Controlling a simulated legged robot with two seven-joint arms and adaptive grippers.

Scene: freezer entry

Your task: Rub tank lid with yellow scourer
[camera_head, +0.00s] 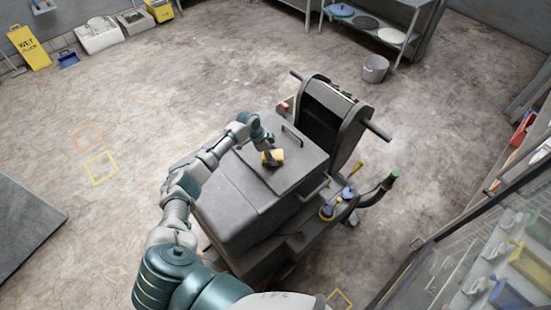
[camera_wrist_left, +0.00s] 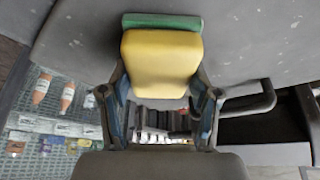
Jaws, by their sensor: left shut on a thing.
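The yellow scourer (camera_head: 272,158) with a green side is in my left gripper, over the grey tank lid (camera_head: 300,160) of the floor machine. In the left wrist view the scourer (camera_wrist_left: 160,62) sits between both fingers of my left gripper (camera_wrist_left: 160,95), which is shut on it. Its green face (camera_wrist_left: 160,21) lies against or very near the lid (camera_wrist_left: 250,45); I cannot tell if it touches. A lid handle (camera_head: 292,134) stands just behind the scourer. My right gripper is not in view.
The machine's black upright back (camera_head: 335,115) rises behind the lid. A grey bucket (camera_head: 375,68) and a shelf rack (camera_head: 385,25) stand farther back. A yellow wet-floor sign (camera_head: 30,48) is at the far left. A glass-fronted case (camera_head: 480,250) is at the right. Floor on the left is mostly clear.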

